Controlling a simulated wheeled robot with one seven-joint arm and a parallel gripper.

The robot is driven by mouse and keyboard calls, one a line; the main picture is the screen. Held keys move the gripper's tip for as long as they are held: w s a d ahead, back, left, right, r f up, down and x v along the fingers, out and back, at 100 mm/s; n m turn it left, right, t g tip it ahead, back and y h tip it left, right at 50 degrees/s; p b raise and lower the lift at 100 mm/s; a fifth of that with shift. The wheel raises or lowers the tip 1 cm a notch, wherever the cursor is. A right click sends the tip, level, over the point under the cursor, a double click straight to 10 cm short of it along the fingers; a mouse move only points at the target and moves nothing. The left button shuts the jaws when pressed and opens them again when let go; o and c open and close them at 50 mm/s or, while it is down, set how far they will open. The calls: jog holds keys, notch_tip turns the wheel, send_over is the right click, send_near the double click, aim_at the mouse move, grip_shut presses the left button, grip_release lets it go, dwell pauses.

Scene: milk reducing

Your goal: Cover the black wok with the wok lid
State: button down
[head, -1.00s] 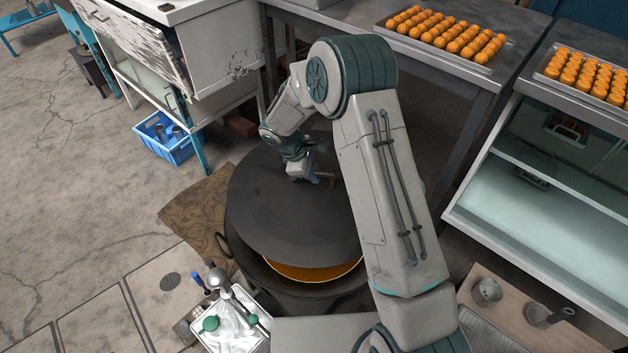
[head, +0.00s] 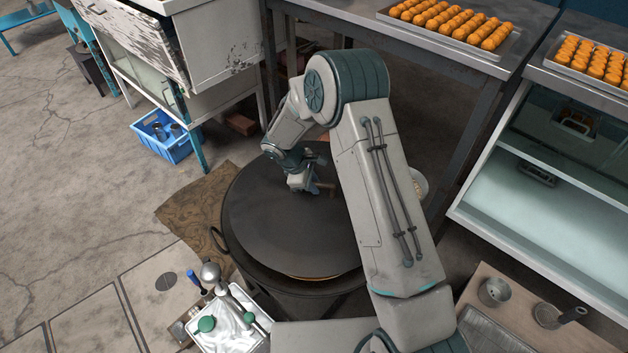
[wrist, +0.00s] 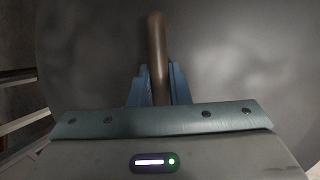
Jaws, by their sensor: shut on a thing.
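The dark round wok lid (head: 270,235) lies over the black wok (head: 240,263) in the head view and hides nearly all of its mouth. A thin orange sliver of the contents (head: 318,277) shows at the lid's front edge. My gripper (head: 318,188) is at the brown lid handle. In the wrist view my gripper (wrist: 159,85) has its blue fingers on both sides of the brown handle (wrist: 156,45), shut on it. The lid's grey surface (wrist: 235,50) fills most of that view. My arm hides the wok's right side.
A white tray of utensils (head: 236,340) stands close in front of the wok. A blue crate (head: 165,148) sits on the floor behind left. A metal table (head: 350,28) with trays of orange balls (head: 460,25) is at the back right. A board with small pots (head: 495,292) is at the right.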

aim_at(313, 200)
jog(key=shift+f+b, duration=2.7)
jog(key=shift+f, duration=1.2)
jog(key=shift+f, duration=0.25)
jog(key=c, duration=1.3)
grip_release()
jog(key=shift+f, duration=0.1)
jog(key=v, duration=1.3)
jog(key=shift+a+b, duration=0.1)
jog(key=shift+b, duration=0.25)
jog(key=shift+a+r, duration=0.1)
jog(key=shift+r, duration=0.35)
